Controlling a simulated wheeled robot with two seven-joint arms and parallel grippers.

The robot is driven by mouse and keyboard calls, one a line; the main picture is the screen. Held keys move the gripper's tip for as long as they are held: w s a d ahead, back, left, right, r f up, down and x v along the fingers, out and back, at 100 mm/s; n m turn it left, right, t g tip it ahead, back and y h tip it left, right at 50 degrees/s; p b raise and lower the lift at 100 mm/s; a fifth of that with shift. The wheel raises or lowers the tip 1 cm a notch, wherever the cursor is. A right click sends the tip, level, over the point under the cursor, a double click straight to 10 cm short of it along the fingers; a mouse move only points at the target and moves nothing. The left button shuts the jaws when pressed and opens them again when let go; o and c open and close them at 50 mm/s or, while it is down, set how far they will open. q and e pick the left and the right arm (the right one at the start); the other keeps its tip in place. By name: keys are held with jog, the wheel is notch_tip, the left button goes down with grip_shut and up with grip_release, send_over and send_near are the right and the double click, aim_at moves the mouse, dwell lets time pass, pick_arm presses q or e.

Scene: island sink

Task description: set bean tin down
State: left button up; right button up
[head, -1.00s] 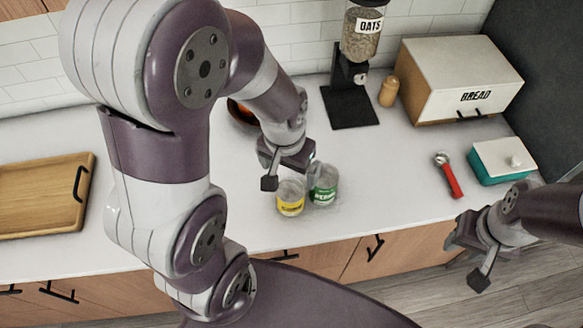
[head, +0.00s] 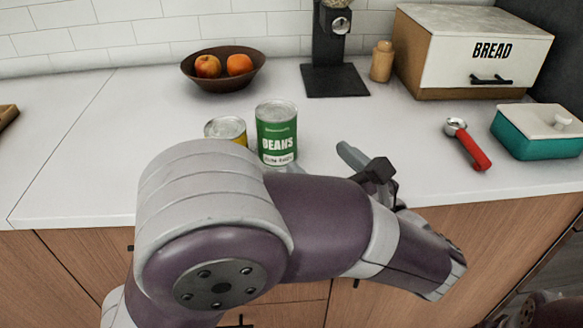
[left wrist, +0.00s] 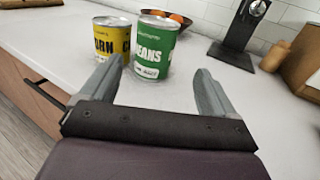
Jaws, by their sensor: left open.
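The green bean tin (head: 277,132) stands upright on the white counter, close beside the yellow corn tin (head: 226,130). Both also show in the left wrist view, the bean tin (left wrist: 152,50) in front of the fingers and the corn tin (left wrist: 110,45) to its left. My left gripper (head: 320,160) is open and empty, on the near side of the bean tin and apart from it. My left arm hides the lower part of the corn tin in the head view. My right gripper is out of view.
A fruit bowl (head: 222,72) and the black dispenser stand (head: 335,80) are behind the tins. A wooden shaker (head: 382,61), bread box (head: 470,55), red-handled tool (head: 468,143) and teal dish (head: 537,140) are to the right.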

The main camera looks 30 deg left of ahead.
aim_at(287, 131)
pick_arm(q)
jog(key=x, duration=0.8)
jog(key=p+x, duration=0.1)
jog(key=x, duration=0.3)
jog(key=shift+s+a+r, duration=0.15)
jog(key=shift+a+r, duration=0.15)
jog(key=shift+r, duration=0.1)
jog(key=c, duration=1.3)
